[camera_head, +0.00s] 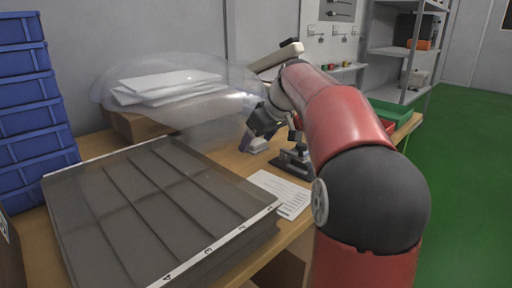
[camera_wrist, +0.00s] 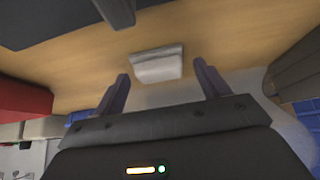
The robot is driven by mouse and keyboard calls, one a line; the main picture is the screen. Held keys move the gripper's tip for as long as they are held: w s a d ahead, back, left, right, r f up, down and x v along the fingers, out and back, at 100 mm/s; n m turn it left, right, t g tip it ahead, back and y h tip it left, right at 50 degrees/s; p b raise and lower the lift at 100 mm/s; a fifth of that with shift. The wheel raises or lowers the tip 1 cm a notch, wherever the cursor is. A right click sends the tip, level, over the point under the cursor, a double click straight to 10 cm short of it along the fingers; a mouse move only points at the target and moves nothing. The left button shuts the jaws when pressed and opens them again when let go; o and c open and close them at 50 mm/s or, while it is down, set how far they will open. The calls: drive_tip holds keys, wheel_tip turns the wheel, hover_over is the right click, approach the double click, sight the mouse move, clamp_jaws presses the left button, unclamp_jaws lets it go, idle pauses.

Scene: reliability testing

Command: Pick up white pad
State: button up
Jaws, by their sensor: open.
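A small white pad (camera_wrist: 157,66) with a greyish upper edge lies on the wooden table in the wrist view. It sits beyond and between my fingertips, apart from both. In the head view a small pale block (camera_head: 257,144) below my gripper looks like the same thing, partly hidden by the gripper. My gripper (camera_wrist: 161,75) is open and empty, with its two dark fingers spread. In the head view my gripper (camera_head: 262,122) hangs just above the table, pointing down.
A clear dome (camera_head: 215,75) covers white sheets (camera_head: 165,84) close to the gripper's left. A grey compartment tray (camera_head: 140,205) fills the table's front left. A black device (camera_head: 294,163) and a printed paper (camera_head: 281,192) lie near the gripper. Blue crates (camera_head: 30,110) stand at left.

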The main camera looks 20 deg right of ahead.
sight(258, 142)
drive_tip(key=shift+c, duration=0.2)
drive_tip(key=c, duration=0.9)
drive_tip(key=shift+r, duration=0.1)
wheel_tip(258, 142, up, 20)
drive_tip(key=p, duration=0.5)
